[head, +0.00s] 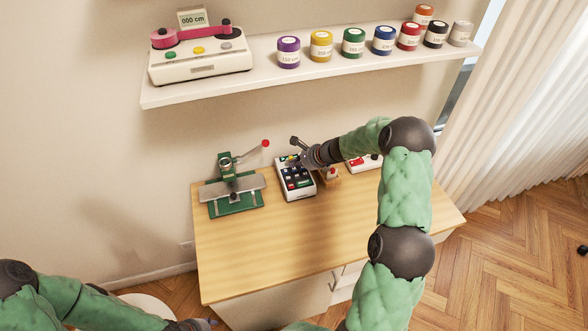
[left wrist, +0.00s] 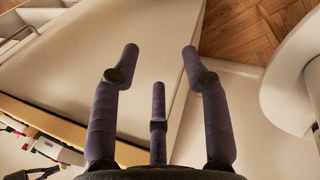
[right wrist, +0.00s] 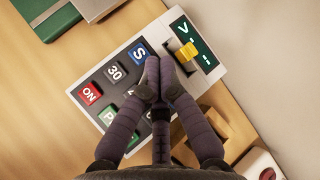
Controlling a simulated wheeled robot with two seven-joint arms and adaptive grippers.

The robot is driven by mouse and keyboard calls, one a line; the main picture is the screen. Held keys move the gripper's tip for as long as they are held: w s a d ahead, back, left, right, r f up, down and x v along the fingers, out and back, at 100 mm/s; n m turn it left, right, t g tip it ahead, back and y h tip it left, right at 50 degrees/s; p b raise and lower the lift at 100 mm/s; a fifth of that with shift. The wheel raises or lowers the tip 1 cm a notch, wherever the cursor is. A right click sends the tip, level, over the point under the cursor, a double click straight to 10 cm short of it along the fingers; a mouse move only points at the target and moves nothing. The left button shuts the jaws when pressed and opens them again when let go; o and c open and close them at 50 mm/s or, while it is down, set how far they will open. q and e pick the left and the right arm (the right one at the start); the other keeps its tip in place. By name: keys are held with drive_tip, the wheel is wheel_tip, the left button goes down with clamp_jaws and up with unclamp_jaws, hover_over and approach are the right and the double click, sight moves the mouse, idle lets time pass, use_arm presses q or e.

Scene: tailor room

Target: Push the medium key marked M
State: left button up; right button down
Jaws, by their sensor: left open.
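A white keypad device (head: 296,193) stands on the wooden table; it also shows in the right wrist view (right wrist: 131,48). It has a blue S key (right wrist: 138,52), a dark 30 key (right wrist: 115,72), a red ON key (right wrist: 90,93), a green key (right wrist: 109,114) and a yellow slider (right wrist: 187,51) beside a green panel. No M is legible; several keys are hidden behind my fingers. My right gripper (right wrist: 160,68) is shut, its fingertips together over the keypad near the S key; contact cannot be told. My left gripper (left wrist: 159,58) is open and empty, away from the keypad.
A green press with a red-knobbed lever (head: 236,190) stands left of the keypad. A wooden block (head: 329,180) and a red-and-white device (head: 362,163) are to its right. The front of the tabletop (head: 290,240) is clear. A shelf (head: 270,81) above holds several jars.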

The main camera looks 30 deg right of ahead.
sight(296, 170)
idle(0.4)
drive_tip(key=shift+f+b, duration=0.4)
drive_tip(key=shift+b, duration=0.1)
drive_tip(key=shift+f+b, duration=0.45)
idle(0.6)
drive_tip(key=shift+r, duration=0.1)
drive_tip(key=shift+r+p, duration=0.6)
drive_tip(key=shift+r, duration=0.15)
drive_tip(key=shift+r+p, duration=1.85)
drive_tip(key=shift+r, duration=0.65)
